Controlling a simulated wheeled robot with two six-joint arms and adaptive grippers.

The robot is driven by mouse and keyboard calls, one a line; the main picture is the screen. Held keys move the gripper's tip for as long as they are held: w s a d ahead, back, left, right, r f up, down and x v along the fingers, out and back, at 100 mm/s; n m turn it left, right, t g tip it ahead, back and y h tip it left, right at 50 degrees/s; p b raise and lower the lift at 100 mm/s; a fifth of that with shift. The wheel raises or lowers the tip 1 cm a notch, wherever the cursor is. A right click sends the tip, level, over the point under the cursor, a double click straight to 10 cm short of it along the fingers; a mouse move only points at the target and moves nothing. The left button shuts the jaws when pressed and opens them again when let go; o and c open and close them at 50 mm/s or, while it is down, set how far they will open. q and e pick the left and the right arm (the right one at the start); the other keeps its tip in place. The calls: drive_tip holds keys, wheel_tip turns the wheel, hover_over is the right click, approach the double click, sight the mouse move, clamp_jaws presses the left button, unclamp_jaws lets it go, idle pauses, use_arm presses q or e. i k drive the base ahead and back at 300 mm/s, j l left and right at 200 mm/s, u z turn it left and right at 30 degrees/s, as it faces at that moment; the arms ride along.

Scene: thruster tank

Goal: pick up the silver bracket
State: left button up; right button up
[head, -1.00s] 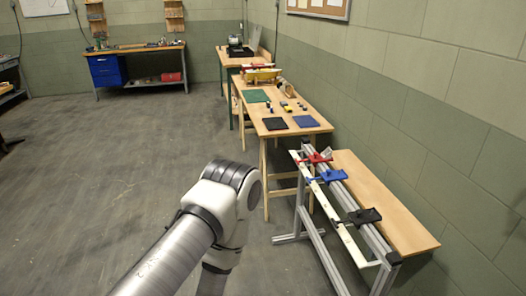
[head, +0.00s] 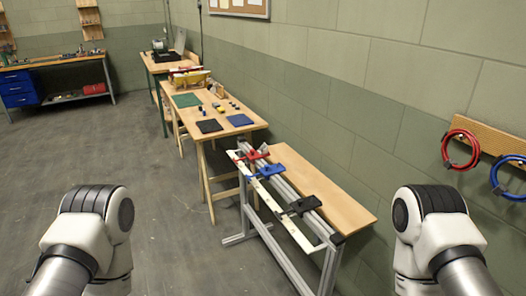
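I cannot make out the silver bracket for certain. Small items (head: 216,105) lie on the middle wooden table (head: 246,127), too small to tell apart. A silver aluminium-profile stand (head: 279,185) in front of it carries a red clamp (head: 252,155), a blue clamp (head: 270,171) and a black clamp (head: 305,204). Neither gripper shows. Only the upper joints of my two arms are in view, at the lower left and lower right.
A wooden shelf board (head: 330,190) runs beside the stand along the right wall. A red cable coil (head: 461,149) and a blue one (head: 510,177) hang at the right. A workbench with blue drawers (head: 18,88) stands far left. The left floor is clear.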

sight(265, 146)
drive_tip(key=i+j+z, duration=0.15)
drive_tip(key=z, duration=0.8)
drive_tip(key=i+j+z, duration=0.15)
drive_tip(key=j+z, duration=0.35)
drive_tip(key=j, duration=0.65)
drive_tip(key=j+z, duration=0.5)
drive_tip(key=j, duration=0.7)
